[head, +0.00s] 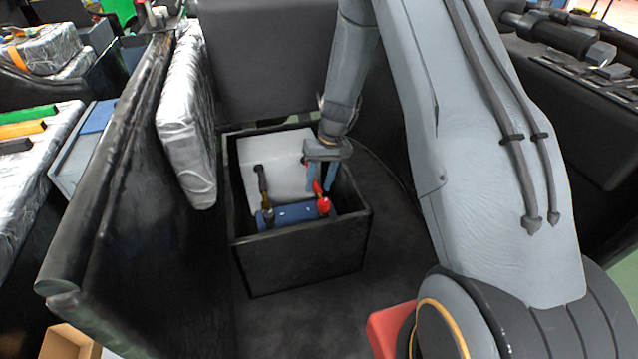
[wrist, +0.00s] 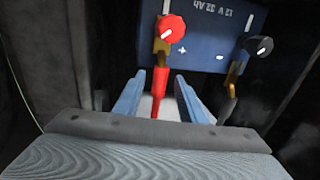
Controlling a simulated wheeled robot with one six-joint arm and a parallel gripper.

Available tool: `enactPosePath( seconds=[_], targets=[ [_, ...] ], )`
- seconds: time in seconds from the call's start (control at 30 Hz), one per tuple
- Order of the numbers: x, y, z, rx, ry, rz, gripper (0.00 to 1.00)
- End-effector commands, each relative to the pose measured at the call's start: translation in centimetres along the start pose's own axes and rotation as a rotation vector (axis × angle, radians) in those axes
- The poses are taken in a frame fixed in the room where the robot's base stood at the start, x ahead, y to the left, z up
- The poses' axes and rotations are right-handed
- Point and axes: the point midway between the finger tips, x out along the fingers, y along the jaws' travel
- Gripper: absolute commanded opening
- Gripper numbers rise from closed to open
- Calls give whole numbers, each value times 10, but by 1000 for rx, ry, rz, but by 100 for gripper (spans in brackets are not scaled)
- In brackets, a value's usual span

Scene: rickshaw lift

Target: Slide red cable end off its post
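The blue battery (head: 290,215) lies in a black open box; its 12 V 32 Ah label shows in the wrist view (wrist: 205,62). A red round knob (wrist: 174,28) sits at its plus side, and the brass red cable end (wrist: 161,48) shows beside and partly under it. Whether the end is still around the post is hidden. The red cable (wrist: 160,85) runs from it toward my gripper. My gripper (wrist: 160,80) is open, with a blue finger on each side of the red cable and visible gaps. In the head view my gripper (head: 321,187) reaches down into the box.
The black cable (head: 262,182) and its brass end (wrist: 236,68) stand at the minus side, by a black knob (wrist: 262,46). The box walls (head: 305,258) close in around the battery. A silver-wrapped panel (head: 188,120) stands left of the box.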

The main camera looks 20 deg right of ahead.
Motion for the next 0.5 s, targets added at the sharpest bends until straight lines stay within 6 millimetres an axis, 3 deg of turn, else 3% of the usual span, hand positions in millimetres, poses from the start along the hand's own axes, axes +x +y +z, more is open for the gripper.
enactPosePath(
  seconds=[0.3, 0.5],
  targets=[
    [3, 0, 0, -1, 1, 0, 37],
    [3, 0, 0, -1, 1, 0, 3]
  ],
)
